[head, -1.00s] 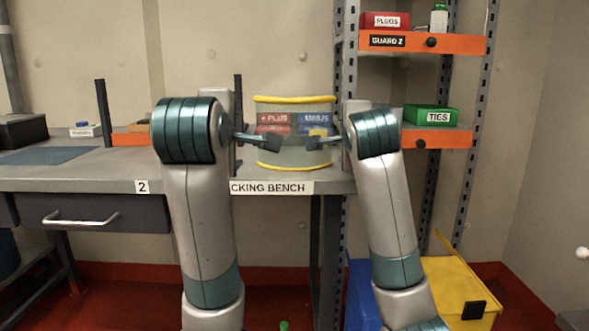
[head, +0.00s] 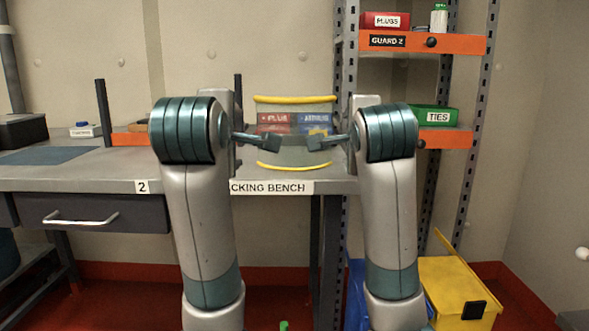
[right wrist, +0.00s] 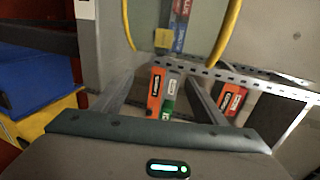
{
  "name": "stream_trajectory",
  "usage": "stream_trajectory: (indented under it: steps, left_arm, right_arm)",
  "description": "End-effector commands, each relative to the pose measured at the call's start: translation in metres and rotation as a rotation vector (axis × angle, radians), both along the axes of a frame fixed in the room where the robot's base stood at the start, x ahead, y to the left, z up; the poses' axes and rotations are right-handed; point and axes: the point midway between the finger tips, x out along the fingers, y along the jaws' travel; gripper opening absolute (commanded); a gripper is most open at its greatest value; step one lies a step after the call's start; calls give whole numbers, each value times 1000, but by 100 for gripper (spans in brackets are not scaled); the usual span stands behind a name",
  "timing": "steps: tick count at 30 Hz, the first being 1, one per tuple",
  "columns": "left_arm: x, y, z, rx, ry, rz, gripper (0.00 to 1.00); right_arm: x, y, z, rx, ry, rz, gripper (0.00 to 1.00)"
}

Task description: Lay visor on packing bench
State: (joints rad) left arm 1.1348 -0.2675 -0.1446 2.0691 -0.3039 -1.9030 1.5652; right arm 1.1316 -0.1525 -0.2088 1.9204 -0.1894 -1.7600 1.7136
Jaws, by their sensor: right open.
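The visor (head: 295,151) is a clear curved sheet with a yellow upper rim and a yellow lower rim. In the head view it appears upright over the packing bench (head: 205,177); whether it touches the top is unclear. My left gripper (head: 264,141) overlaps the visor's left side; I cannot tell whether it grips it. My right gripper (head: 325,141) is open at the visor's right side. In the right wrist view, the right gripper's spread fingers (right wrist: 160,80) have nothing visible held between them, and the visor's yellow rim (right wrist: 229,30) curves beyond them.
Red and blue labelled bins (head: 273,122) show through the visor. A shelf rack with a green TIES box (head: 434,116) stands right of the bench. A yellow bin (head: 455,290) is on the floor. A dark post (head: 103,112) rises on the bench's left; bare bench top lies near it.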

Motion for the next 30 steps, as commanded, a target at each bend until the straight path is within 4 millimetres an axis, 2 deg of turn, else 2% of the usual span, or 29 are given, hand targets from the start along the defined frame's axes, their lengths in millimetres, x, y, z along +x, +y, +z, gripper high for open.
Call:
stream_trajectory:
  steps: [6,12,30]
  left_arm:
    - [0,0,0,0,0,0,66]
    - [0,0,0,0,0,0,66]
    - [4,1,-4,26,-25,-6,66]
  right_arm:
    - [-36,0,10,3,-2,0,66]
    - [-53,0,14,2,-1,0,66]
    - [-52,-1,10,-27,-24,9,66]
